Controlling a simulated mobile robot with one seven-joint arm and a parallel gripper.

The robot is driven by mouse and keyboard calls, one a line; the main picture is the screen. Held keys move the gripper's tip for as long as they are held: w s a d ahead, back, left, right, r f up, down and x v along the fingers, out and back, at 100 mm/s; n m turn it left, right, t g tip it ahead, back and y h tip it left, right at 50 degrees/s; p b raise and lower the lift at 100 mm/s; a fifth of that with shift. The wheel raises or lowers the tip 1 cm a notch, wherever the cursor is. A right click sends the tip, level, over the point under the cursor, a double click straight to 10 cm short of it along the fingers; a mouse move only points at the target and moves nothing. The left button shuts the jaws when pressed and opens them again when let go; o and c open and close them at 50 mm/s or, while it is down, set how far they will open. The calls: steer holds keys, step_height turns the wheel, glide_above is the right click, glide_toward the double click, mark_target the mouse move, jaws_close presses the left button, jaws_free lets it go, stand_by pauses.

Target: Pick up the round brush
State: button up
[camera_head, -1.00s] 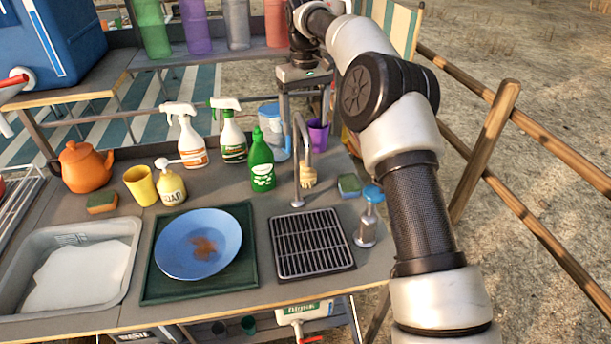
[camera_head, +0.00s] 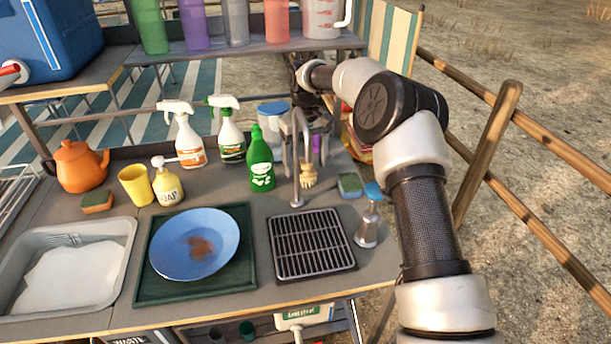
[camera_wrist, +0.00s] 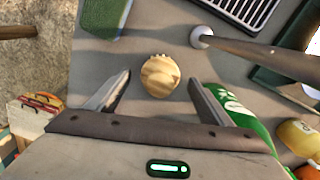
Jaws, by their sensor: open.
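The round brush (camera_head: 308,177) is a small pale wooden brush with a rounded top. It stands on the grey counter beside the tap in the head view. In the wrist view the brush (camera_wrist: 160,72) shows from above, in the gap ahead of my gripper (camera_wrist: 160,84). The two fingers are spread wide, one on either side of that gap, and neither visibly touches the brush. In the head view my gripper is partly hidden behind the tap.
The curved tap (camera_head: 297,165) rises close to the brush and crosses the wrist view. A green bottle (camera_head: 261,165), a sponge (camera_head: 350,185) and a steel dispenser (camera_head: 369,222) stand nearby. A drain grid (camera_head: 311,244) lies in front. A cup shelf (camera_head: 245,52) is behind.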

step_height(320, 180, down, 2)
steer(key=shift+f, duration=0.2)
steer(key=c, duration=1.2)
steer(key=shift+o, duration=0.2)
step_height(320, 180, up, 10)
steer(key=shift+r+p, duration=0.1)
steer(key=shift+p, duration=0.65)
